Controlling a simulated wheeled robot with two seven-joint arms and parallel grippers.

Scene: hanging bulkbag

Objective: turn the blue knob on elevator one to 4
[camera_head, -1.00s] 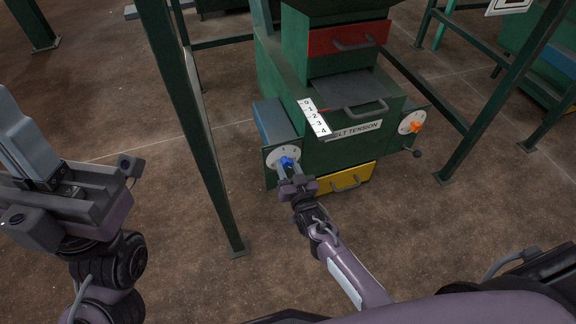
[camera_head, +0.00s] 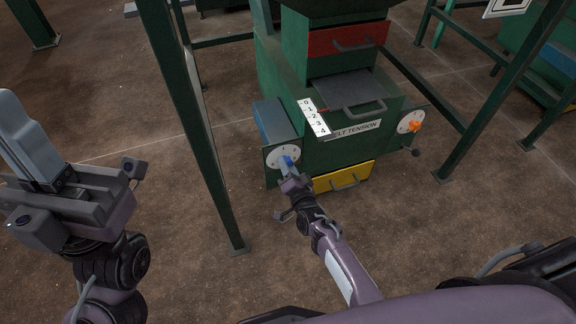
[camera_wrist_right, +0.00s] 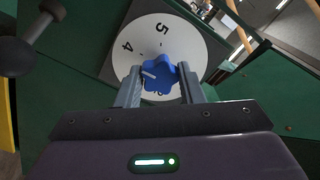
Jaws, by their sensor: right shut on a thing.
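The blue knob (camera_head: 287,161) sits on a white numbered dial (camera_head: 274,157) at the left front of the green machine. In the right wrist view the knob (camera_wrist_right: 160,75) is between the two grey fingers of my right gripper (camera_wrist_right: 160,88), which is shut on it. Its white pointer mark faces left. The dial (camera_wrist_right: 182,40) shows a 4 at upper left and a 5 at top; other figures are hidden. My right gripper also shows in the head view (camera_head: 289,172), rolled to one side. My left gripper (camera_head: 30,150) is at the left, away from the machine; its jaw opening is unclear.
An orange knob (camera_head: 415,125) on another dial is at the machine's right. A numbered strip (camera_head: 314,117), a yellow drawer (camera_head: 344,177) and a red drawer (camera_head: 347,38) are on the machine. A green post (camera_head: 193,120) stands left of the dial. Floor in front is clear.

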